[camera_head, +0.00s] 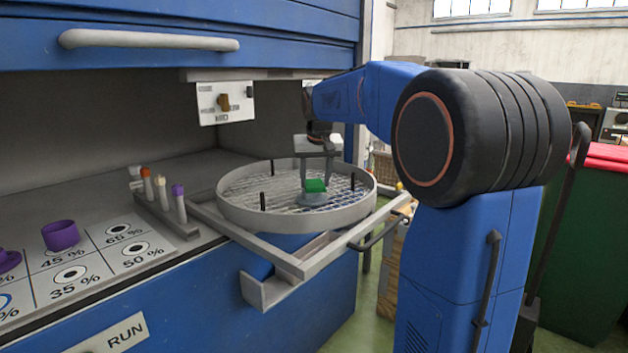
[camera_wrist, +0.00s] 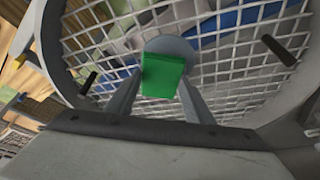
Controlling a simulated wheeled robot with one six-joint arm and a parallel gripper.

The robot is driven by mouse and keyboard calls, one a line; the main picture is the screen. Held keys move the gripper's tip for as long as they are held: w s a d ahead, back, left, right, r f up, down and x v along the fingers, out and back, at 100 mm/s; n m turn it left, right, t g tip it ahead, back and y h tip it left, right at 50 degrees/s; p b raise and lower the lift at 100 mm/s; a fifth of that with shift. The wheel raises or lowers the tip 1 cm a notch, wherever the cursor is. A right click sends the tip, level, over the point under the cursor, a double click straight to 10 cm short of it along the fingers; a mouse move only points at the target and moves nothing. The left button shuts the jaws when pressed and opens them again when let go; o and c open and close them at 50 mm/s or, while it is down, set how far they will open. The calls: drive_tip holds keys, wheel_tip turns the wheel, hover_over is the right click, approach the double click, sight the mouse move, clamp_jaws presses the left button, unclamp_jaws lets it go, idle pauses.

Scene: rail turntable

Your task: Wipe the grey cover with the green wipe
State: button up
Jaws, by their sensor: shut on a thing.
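The green wipe (camera_head: 315,185) is held between the fingers of my gripper (camera_head: 316,178), above the round mesh turntable. It also shows in the wrist view as a green block (camera_wrist: 162,77) between the two finger tips (camera_wrist: 160,82). The grey cover (camera_head: 312,199) is a small round disc right under the wipe, in the middle of the mesh. In the wrist view the cover (camera_wrist: 170,46) shows partly behind the wipe. The wipe appears very close to the cover; I cannot tell whether they touch.
The round turntable (camera_head: 232,213) has a raised rim and several black pegs, and sits on a pulled-out rail frame (camera_head: 290,262). To the left are a rack of capped tubes (camera_head: 165,213), a purple cup (camera_head: 59,236) and a marked panel (camera_head: 97,268). A switch box (camera_head: 208,103) hangs behind.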

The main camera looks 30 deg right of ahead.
drive_tip(key=shift+w+d+r, duration=0.1)
drive_tip(key=shift+w+d, duration=0.15)
drive_tip(key=shift+d, duration=0.35)
drive_tip(key=shift+w+d+f, duration=0.1)
drive_tip(key=shift+w+d, duration=0.15)
drive_tip(key=shift+d, duration=0.4)
drive_tip(key=shift+w+d+r, duration=0.1)
drive_tip(key=shift+w+d, duration=0.15)
drive_tip(key=shift+d, duration=0.35)
drive_tip(key=shift+s+a, duration=0.3)
drive_tip(key=shift+a, duration=0.45)
drive_tip(key=shift+s+a, duration=0.35)
drive_tip(key=shift+a, duration=0.45)
drive_tip(key=shift+s+a, duration=0.3)
drive_tip(key=shift+a, duration=0.45)
drive_tip(key=shift+w+d+f, duration=0.1)
drive_tip(key=shift+w+d, duration=0.2)
drive_tip(key=shift+d, duration=0.5)
drive_tip(key=shift+w+d+f, duration=0.1)
drive_tip(key=shift+w+d, duration=0.25)
drive_tip(key=shift+d, duration=0.4)
drive_tip(key=shift+w+d+f, duration=0.1)
drive_tip(key=shift+w+d, duration=0.2)
drive_tip(key=shift+d, duration=0.5)
drive_tip(key=shift+r, duration=0.15)
drive_tip(key=shift+r, duration=3.95)
drive_tip(key=shift+s, duration=0.1)
